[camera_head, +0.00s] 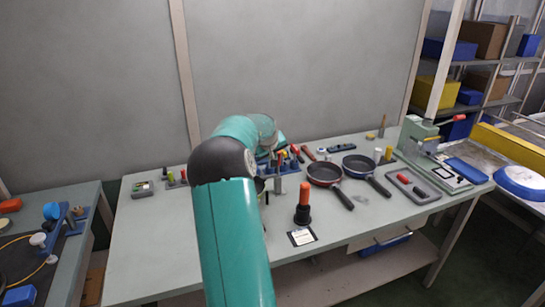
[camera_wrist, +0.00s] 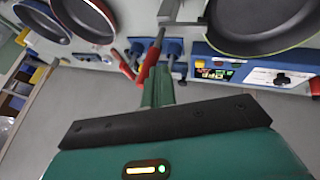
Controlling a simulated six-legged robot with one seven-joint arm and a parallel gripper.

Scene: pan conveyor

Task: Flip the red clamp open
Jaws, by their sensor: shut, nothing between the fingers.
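My gripper (camera_wrist: 158,84) shows in the wrist view as narrow green fingers, closed together with nothing held. A slanted red handle (camera_wrist: 150,62), which looks like the red clamp, lies right at the fingertips; I cannot tell whether they touch. Its dark end points up the picture between blue bases. A pan (camera_wrist: 258,22) lies at the upper right of the wrist view, beside a grey bracket. In the head view my arm hides the gripper and most of the clamp area; a grey metal post (camera_head: 278,180) shows just right of the arm.
Two dark pans, a red-rimmed one (camera_head: 324,174) and a blue-rimmed one (camera_head: 359,165), sit right of my arm. An orange-topped black post (camera_head: 302,207) stands near the front. A green press (camera_head: 418,138) is at the right end. The left of the table (camera_head: 150,240) is mostly clear.

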